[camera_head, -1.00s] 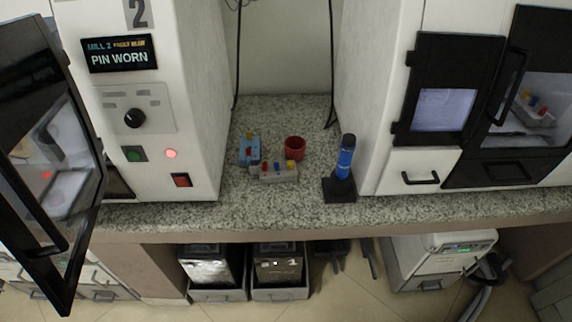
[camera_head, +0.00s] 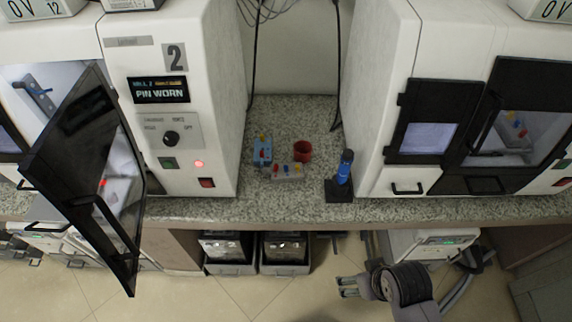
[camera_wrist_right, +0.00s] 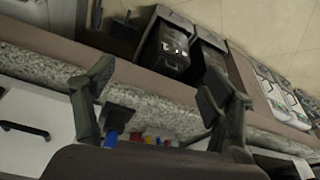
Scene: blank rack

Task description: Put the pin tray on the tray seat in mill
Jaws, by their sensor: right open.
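The pin tray (camera_head: 288,177) is a small grey block with red, blue and yellow pins, on the granite counter between two white machines. My right gripper (camera_head: 348,286) is open and empty, in front of and below the counter edge, apart from the tray. In the wrist view its spread fingers (camera_wrist_right: 158,85) frame the counter edge, with coloured pins low between them. The mill (camera_head: 180,60), marked 2 and reading PIN WORN, stands left with its black-framed door (camera_head: 85,165) swung open. Its tray seat cannot be made out. My left gripper is not in view.
A blue item (camera_head: 262,152) and a red cup (camera_head: 303,150) stand behind the tray. A blue tool in a black stand (camera_head: 339,193) stands to its right. The right machine (camera_head: 480,120) shows a similar tray behind its window. Dark bins (camera_head: 285,249) sit under the counter.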

